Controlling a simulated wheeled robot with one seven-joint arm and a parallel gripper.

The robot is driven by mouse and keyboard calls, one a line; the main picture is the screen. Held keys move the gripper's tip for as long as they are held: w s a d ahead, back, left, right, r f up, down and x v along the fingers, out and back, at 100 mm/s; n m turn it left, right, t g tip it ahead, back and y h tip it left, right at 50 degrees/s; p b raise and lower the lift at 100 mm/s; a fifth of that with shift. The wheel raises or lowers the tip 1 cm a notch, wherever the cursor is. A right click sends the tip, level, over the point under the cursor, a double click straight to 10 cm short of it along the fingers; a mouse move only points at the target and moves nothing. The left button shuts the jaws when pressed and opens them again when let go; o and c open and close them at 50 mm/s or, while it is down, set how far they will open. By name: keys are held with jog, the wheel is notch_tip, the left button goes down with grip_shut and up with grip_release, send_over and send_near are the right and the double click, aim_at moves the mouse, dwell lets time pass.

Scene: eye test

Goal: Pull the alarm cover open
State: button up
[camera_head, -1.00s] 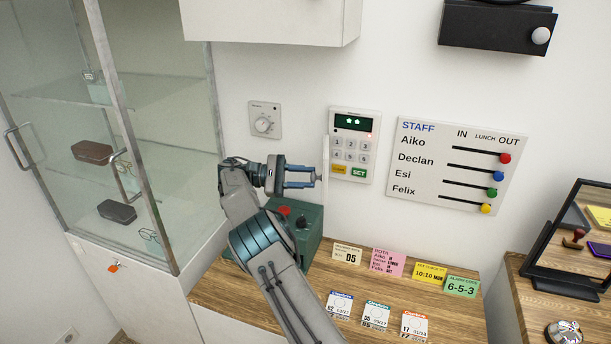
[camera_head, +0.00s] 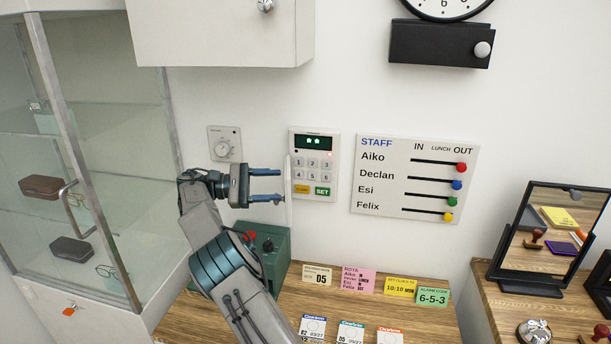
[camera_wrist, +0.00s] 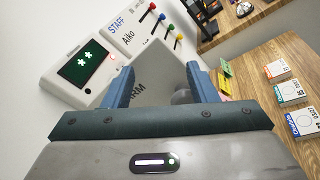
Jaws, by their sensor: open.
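The white alarm panel (camera_head: 330,165) is on the wall, with a green display, grey keys, an orange key and a green SET key uncovered. Its cover (camera_head: 288,205) shows as a thin pale strip, nearly edge-on, standing out at the panel's left side. My gripper (camera_head: 283,185) is open, left of the cover, with its fingertips close to it. I cannot tell whether they touch. In the wrist view, the grey cover (camera_wrist: 168,75) fills the space beyond and between the fingertips (camera_wrist: 160,80), and the panel (camera_wrist: 88,68) is at the upper left.
A teal box (camera_head: 270,245) with red and black knobs stands below my gripper on the wooden counter (camera_head: 270,305). A glass cabinet (camera_head: 110,220) is at left, a dial (camera_head: 223,148) left of the panel. A staff board (camera_head: 415,180) hangs at right. A white cabinet (camera_head: 220,30) hangs above.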

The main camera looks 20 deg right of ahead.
jog(key=s+d+r+b, duration=0.3)
jog(key=s+d+r, duration=0.2)
jog(key=d, duration=0.4)
jog(key=shift+s+r, duration=0.25)
jog(key=shift+r, duration=0.4)
jog(key=shift+d, duration=0.1)
jog(key=shift+c, duration=0.2)
